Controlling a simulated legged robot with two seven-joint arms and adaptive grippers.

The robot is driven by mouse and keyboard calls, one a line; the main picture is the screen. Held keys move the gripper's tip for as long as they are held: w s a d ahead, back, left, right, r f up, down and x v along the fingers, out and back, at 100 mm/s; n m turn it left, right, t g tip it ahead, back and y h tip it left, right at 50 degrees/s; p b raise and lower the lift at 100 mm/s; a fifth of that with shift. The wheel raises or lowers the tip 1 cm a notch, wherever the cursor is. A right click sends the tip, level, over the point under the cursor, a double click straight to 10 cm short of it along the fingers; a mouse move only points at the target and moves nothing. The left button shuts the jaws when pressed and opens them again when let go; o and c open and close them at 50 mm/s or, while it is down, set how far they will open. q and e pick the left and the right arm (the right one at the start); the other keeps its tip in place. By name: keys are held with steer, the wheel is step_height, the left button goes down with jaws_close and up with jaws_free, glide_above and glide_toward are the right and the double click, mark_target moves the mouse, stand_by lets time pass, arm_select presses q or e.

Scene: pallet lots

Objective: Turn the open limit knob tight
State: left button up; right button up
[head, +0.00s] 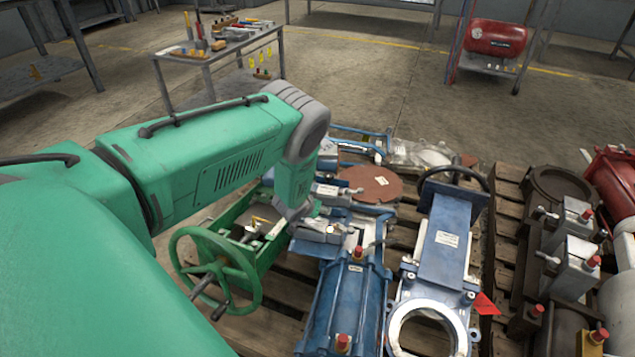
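My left arm comes in from the left, and its wrist bends down over the pallet. My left gripper (302,212) is a small grey part below the wrist, mostly hidden by the green arm. It is close to a grey box-like fitting (320,231) at the blue valve assembly, but I cannot tell whether they touch. No label marks which is the open limit knob. My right gripper is not in view.
A green handwheel (216,270) stands left of the blue actuator. A blue gate valve (440,245) lies to its right, with a red tag (486,304). More valves with red knobs (593,262) crowd the right. A tool table (222,45) stands behind on open floor.

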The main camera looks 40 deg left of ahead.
mark_target(304, 222)
arm_select(q)
steer(key=v, duration=1.1)
steer(key=shift+s+d+r, duration=0.1)
steer(key=shift+s+r, duration=0.15)
steer(key=shift+s, duration=0.1)
steer(key=s+d+m+g+h, duration=0.1)
steer(key=s+d+g, duration=0.2)
steer(key=s+d, duration=0.55)
steer(key=s+d+r+m+g+h, duration=0.15)
steer(key=s+d, duration=0.35)
steer(key=s, duration=0.7)
steer(key=s+d+m+g, duration=0.2)
steer(key=s+d+g, duration=0.2)
steer(key=s+d, duration=0.45)
step_height(304, 222, up, 15)
steer(key=a+p, duration=0.2)
steer(key=p, duration=1.4)
steer(key=shift+s, duration=0.45)
